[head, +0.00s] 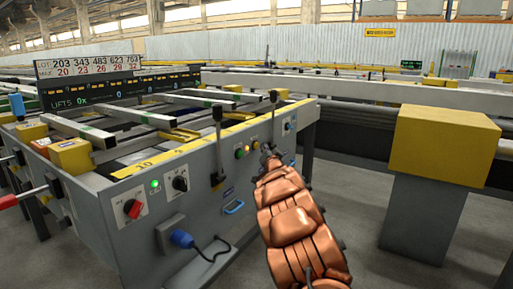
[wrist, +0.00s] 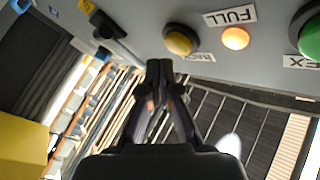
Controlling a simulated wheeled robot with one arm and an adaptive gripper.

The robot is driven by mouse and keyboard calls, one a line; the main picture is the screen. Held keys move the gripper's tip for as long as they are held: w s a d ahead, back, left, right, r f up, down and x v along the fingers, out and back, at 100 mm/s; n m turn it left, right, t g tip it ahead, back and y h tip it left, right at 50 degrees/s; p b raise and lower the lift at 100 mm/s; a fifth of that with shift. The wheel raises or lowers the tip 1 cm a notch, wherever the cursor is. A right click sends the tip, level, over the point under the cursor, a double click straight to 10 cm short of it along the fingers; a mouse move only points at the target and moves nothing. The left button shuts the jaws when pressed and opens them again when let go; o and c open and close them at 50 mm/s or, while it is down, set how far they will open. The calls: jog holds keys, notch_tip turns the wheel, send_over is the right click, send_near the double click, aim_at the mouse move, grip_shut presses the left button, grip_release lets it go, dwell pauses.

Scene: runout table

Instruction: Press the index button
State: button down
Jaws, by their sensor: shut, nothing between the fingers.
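The control panel (head: 200,190) is the grey side of the runout table. A green button (head: 239,153) sits on it, left of my gripper in the head view. The green button (wrist: 312,35) is cut by the right edge of the wrist view, beside a partly cut label (wrist: 302,61) showing the letters EX. A yellow button (wrist: 181,40) and a lit amber lamp (wrist: 235,38) marked FULL lie left of it. My gripper (wrist: 160,76) is shut and empty, its tips below and left of the yellow button in the wrist view. In the head view, my gripper (head: 269,153) is close to the panel.
Black levers (head: 217,140) and (head: 274,112) stand up from the panel. A red rotary switch (head: 132,208) and a blue plug (head: 182,239) with a cable are at the left. A yellow-topped grey post (head: 440,145) stands at the right, with open floor between.

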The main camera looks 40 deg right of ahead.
jog(key=shift+w, duration=0.15)
dwell(0.3)
jog(key=shift+w+a+p, duration=0.15)
jog(key=shift+w+p, duration=0.15)
jog(key=shift+p, duration=0.05)
